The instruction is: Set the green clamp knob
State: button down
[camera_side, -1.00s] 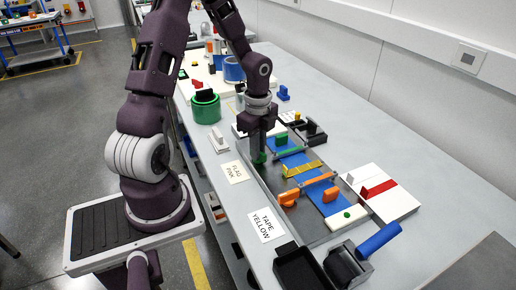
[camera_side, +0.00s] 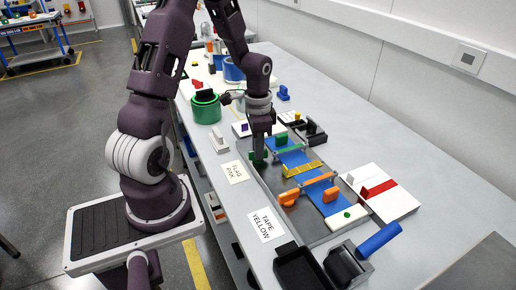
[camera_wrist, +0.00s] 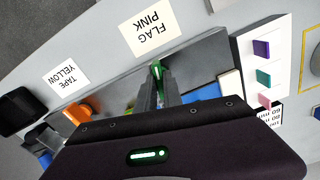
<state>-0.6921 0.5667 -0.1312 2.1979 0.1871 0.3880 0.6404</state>
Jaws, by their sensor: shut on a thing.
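The green clamp knob (camera_side: 256,161) is at the near end of the green clamp bar on the grey tray, mostly hidden by my fingers in the side view. In the wrist view the green knob (camera_wrist: 156,67) shows between the fingertips. My gripper (camera_side: 259,152) points down and is shut on this knob. A second green knob (camera_side: 281,139) stands at the bar's far end. A blue strip (camera_side: 332,207) lies under the green bar, a yellow bar (camera_side: 303,169) and an orange bar (camera_side: 319,180).
Orange knobs (camera_side: 290,198) stand at the orange bar's ends. Cards reading "FLAG PINK" (camera_side: 235,171) and "TAPE YELLOW" (camera_side: 266,225) lie at the near edge. A green tape roll (camera_side: 206,107), a white board with a red stripe (camera_side: 379,192) and a tape dispenser (camera_side: 347,266) surround the tray.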

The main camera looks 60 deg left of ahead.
jog(key=shift+n, duration=1.2)
jog(key=c, duration=1.5)
grip_release()
notch_tip(320, 180, up, 7)
jog(key=shift+r, duration=0.1)
